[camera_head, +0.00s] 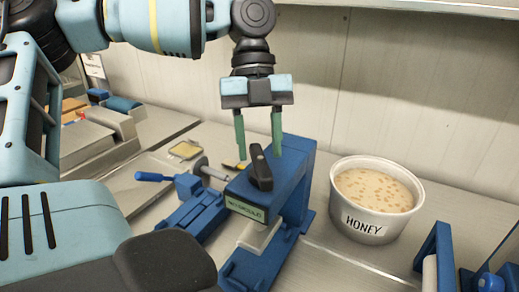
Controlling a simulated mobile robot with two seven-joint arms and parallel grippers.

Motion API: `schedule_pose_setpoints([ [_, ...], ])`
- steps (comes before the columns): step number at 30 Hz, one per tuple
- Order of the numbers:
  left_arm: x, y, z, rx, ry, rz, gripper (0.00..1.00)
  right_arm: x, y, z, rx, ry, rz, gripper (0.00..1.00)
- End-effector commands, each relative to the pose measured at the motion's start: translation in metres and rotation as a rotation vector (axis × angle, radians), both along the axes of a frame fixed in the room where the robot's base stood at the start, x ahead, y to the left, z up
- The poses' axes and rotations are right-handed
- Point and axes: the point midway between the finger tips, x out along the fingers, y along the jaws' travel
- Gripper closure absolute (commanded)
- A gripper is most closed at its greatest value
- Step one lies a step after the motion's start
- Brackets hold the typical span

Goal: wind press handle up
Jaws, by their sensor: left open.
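A blue press (300,178) stands on the metal counter in the middle of the view, with a small label on its front. A black handle (260,170) sits on top of the press. My left gripper (258,150) points down over the press top, its two green fingers apart. The fingers are on either side of the upper end of the handle in the picture; I cannot tell whether they touch it. A pale block (260,236) shows under the press head. My right gripper is not in view.
A white bucket labelled HONEY (377,200) with pale, speckled contents stands right of the press. A blue device with a rod (190,198) is to its left. More blue equipment (440,258) is at lower right. A wall closes the back.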

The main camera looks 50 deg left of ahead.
Motion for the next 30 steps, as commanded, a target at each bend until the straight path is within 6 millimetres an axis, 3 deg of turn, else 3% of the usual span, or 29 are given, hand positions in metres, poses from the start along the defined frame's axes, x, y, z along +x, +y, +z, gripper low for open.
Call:
schedule_pose_setpoints([
  [6, -0.004, -0.005, -0.015, 0.001, -0.001, 0.000, 0.58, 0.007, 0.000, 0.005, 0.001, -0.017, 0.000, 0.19],
  [15, -0.004, -0.006, -0.017, 0.001, -0.001, 0.000, 0.59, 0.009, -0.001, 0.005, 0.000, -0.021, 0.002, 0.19],
  [24, -0.004, -0.006, -0.017, 0.001, -0.001, 0.000, 0.99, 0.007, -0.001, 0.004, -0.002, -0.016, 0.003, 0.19],
  [30, -0.004, -0.006, -0.016, 0.001, -0.001, 0.008, 1.00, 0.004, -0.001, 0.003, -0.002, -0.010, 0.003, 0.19],
])
